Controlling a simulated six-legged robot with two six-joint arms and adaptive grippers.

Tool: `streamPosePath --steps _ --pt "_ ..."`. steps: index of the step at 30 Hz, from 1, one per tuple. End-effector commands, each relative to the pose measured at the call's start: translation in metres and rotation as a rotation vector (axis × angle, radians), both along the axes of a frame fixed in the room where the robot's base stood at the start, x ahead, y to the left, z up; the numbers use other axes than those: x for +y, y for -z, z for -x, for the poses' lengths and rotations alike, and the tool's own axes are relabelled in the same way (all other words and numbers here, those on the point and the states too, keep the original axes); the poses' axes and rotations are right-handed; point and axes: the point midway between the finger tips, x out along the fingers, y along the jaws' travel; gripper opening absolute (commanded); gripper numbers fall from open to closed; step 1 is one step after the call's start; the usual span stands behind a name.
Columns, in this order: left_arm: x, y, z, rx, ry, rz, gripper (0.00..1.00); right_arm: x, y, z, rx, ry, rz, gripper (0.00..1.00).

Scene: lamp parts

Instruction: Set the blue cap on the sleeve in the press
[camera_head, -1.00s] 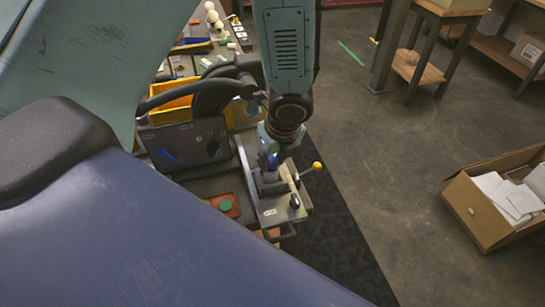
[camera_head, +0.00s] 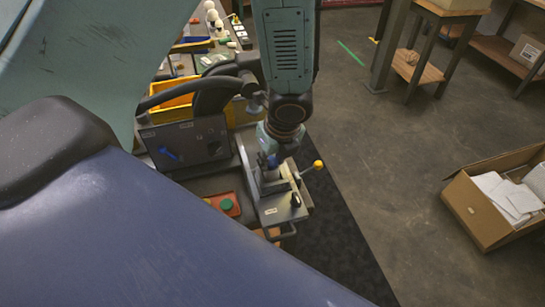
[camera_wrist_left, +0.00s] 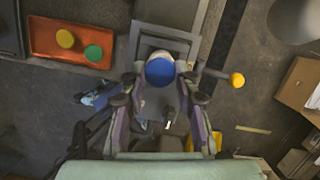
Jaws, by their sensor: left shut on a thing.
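The blue cap (camera_wrist_left: 160,71) sits between the fingertips of my left gripper (camera_wrist_left: 155,78), which is shut on it. In the head view my left gripper (camera_head: 270,162) points down over the press (camera_head: 280,208), a grey fixture with a yellow-knobbed lever (camera_head: 318,164). In the wrist view the cap is in front of the press frame (camera_wrist_left: 165,40). My right gripper is not in view.
A red tray (camera_wrist_left: 42,44) beside the press holds a yellow cap (camera_wrist_left: 65,38) and a green cap (camera_wrist_left: 93,53). A dark panel box (camera_head: 185,145) and a yellow bin (camera_head: 172,105) stand left of the press.

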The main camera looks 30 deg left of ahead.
Motion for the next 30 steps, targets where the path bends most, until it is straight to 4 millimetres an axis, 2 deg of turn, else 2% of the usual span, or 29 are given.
streamPosePath --steps 30 --pt "0.0 0.0 -0.0001 0.0 0.0 0.0 0.16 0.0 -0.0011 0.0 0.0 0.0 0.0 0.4"
